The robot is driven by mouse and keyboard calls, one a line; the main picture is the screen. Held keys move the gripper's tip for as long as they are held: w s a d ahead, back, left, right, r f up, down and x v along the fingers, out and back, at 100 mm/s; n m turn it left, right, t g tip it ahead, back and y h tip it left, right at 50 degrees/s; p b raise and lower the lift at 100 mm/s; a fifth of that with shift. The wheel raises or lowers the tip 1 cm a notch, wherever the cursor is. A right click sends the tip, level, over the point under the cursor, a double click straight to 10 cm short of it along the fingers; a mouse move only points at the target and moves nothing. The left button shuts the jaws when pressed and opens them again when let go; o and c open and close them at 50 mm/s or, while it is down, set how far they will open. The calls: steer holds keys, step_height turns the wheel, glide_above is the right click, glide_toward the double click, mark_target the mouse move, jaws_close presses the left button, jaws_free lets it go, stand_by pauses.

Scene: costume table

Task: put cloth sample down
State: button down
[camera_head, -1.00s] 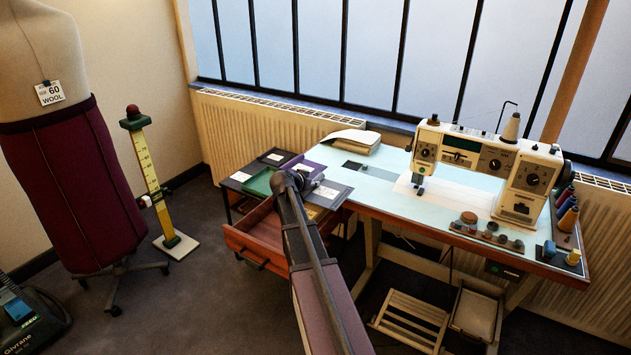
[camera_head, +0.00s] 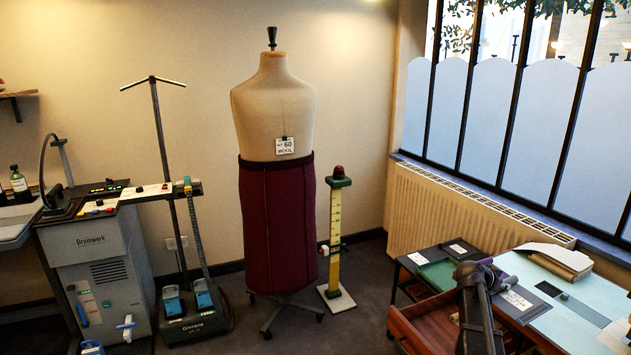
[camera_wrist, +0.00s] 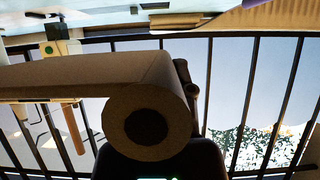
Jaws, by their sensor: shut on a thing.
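My gripper (camera_head: 490,273) is at the end of my dark arm, over the left end of the worktable and the dark stand beside it; its fingers are too small and dark there to make out. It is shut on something. I cannot clearly pick out the cloth sample.
A green tray (camera_head: 436,275) and an open reddish drawer (camera_head: 420,325) are left of my arm. Papers (camera_head: 560,256) lie on the blue tabletop (camera_head: 570,318). A dress form (camera_head: 276,200) and a yellow measuring post (camera_head: 335,240) stand left, with open floor between post and drawer.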

step_height(320, 180, up, 13)
steer(key=p, duration=1.1)
steer(key=shift+f+p, duration=0.15)
steer(key=shift+p, duration=0.15)
stand_by(0.6)
